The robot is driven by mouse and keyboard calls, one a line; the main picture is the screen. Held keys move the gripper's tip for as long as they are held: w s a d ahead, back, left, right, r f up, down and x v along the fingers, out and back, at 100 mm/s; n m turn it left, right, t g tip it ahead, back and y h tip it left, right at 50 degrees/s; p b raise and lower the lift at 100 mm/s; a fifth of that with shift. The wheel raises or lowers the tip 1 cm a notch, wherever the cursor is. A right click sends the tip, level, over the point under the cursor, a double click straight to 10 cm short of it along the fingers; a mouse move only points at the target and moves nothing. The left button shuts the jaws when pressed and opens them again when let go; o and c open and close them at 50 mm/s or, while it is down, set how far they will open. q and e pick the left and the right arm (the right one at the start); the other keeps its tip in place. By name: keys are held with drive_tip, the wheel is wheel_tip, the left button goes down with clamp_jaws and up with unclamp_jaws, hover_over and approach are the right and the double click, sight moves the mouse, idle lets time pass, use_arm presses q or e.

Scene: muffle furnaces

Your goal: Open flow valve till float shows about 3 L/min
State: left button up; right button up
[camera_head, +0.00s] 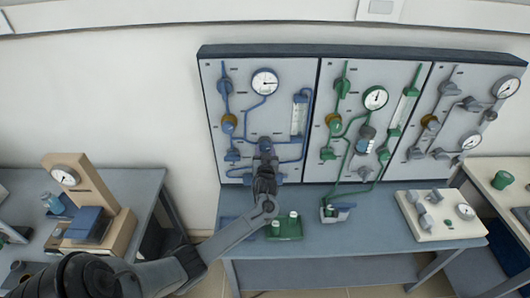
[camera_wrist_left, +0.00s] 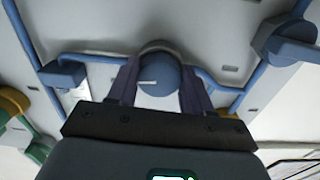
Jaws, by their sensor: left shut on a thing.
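My left gripper (camera_head: 265,148) is at the lower middle of the blue-piped panel (camera_head: 215,95). In the left wrist view its dark fingers (camera_wrist_left: 158,95) stand on either side of a round blue knob (camera_wrist_left: 160,75) with a white mark line, and they are shut on it. The gripper hides most of this knob in the head view. A clear flowmeter tube (camera_head: 299,117) with a blue frame is mounted to the right of the gripper; its float and scale are too small to read. My right gripper is not in view.
A white dial gauge (camera_head: 265,82) sits above the gripper on the blue panel. Green-piped (camera_head: 345,100) and grey-piped (camera_head: 440,140) panels adjoin on the right. Below, the bench (camera_head: 300,248) holds a green block (camera_head: 284,229). A blue valve handle (camera_wrist_left: 285,42) is close by in the wrist view.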

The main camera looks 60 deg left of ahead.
use_arm(q)
drive_tip(key=n+b, duration=0.2)
drive_tip(key=n, duration=0.4)
drive_tip(key=shift+w+f, duration=0.1)
drive_tip(key=n+b, duration=0.1)
drive_tip(key=n, duration=0.2)
drive_tip(key=shift+n+b, duration=0.3)
drive_tip(key=shift+b, duration=0.05)
drive_tip(key=shift+d+n+b, duration=0.1)
drive_tip(key=shift+n+b, duration=0.4)
drive_tip(key=shift+n, duration=0.8)
drive_tip(key=shift+r, duration=0.2)
drive_tip(key=o, duration=1)
drive_tip(key=shift+o, duration=0.2)
